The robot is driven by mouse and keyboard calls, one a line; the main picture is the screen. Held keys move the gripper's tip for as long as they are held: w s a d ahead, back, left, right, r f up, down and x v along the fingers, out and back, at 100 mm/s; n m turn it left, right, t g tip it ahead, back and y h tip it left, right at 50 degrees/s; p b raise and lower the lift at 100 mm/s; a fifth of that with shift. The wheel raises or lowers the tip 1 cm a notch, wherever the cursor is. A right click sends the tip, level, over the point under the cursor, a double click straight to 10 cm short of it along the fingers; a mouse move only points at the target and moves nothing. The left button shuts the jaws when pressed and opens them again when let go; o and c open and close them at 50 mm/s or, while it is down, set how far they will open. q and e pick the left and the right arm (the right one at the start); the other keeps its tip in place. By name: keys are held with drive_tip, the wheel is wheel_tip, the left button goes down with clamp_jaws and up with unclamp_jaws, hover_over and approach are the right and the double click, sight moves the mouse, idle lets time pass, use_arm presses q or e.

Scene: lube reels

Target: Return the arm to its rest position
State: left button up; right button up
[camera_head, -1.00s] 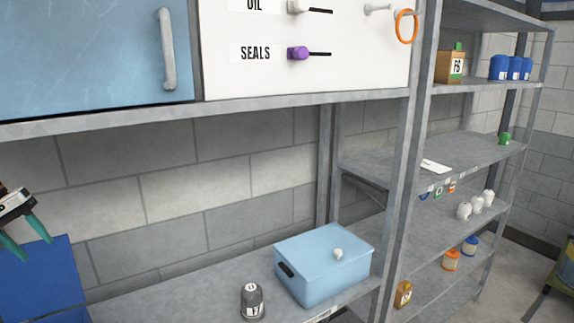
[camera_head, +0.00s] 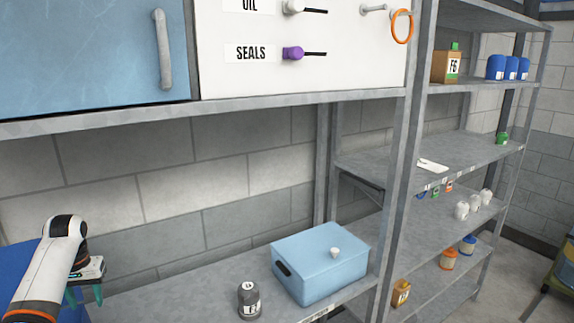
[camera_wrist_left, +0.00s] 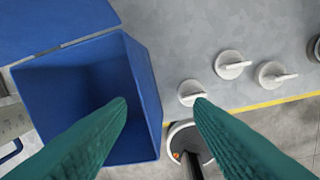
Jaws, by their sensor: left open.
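My left arm comes in at the lower left of the head view. Its gripper (camera_head: 84,294) has teal fingers pointing down beside the blue bin, and its tips are near the picture's bottom edge. In the left wrist view the two teal fingers (camera_wrist_left: 160,100) are spread apart with nothing between them. Under them are an open, empty-looking blue bin (camera_wrist_left: 85,85) and a grey surface with white knobbed lids. My right gripper does not show.
A grey bottle (camera_head: 249,301) and a light-blue lidded box (camera_head: 321,262) stand on the grey shelf (camera_head: 200,290). White knobbed lids (camera_wrist_left: 232,65) sit near a yellow edge line. A shelf rack (camera_head: 400,180) with small containers stands at the right.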

use_arm(q)
drive_tip(key=s+d+f+m+t+y, duration=0.15)
drive_tip(key=s+d+f+m, duration=0.35)
drive_tip(key=s+d+f, duration=1.05)
drive_tip(key=s+d+r+t+h, duration=0.1)
drive_tip(key=s+d, duration=0.5)
drive_tip(key=s, duration=0.4)
drive_tip(key=s+d+r+t+h, duration=0.1)
drive_tip(key=s+d+r+h, duration=0.1)
drive_tip(key=s+d, duration=0.55)
drive_tip(key=s+a+f+g+b, duration=0.1)
drive_tip(key=s+f+b, duration=0.15)
drive_tip(key=f, duration=1.45)
drive_tip(key=s+f+b, duration=0.1)
drive_tip(key=f+b, duration=0.3)
drive_tip(key=f, duration=1.3)
drive_tip(key=s+a+f+b, duration=0.1)
drive_tip(key=s+f+b, duration=0.1)
drive_tip(key=s+f, duration=0.6)
drive_tip(key=s+a+f+m+g+b, duration=0.1)
drive_tip(key=s+a+f+b, duration=0.1)
drive_tip(key=s+f, duration=0.6)
wheel_tip(320, 180, down, 4)
drive_tip(key=shift+s+f+y+b, duration=0.1)
drive_tip(key=shift+s+y+b, duration=0.2)
drive_tip(key=shift+b, duration=0.45)
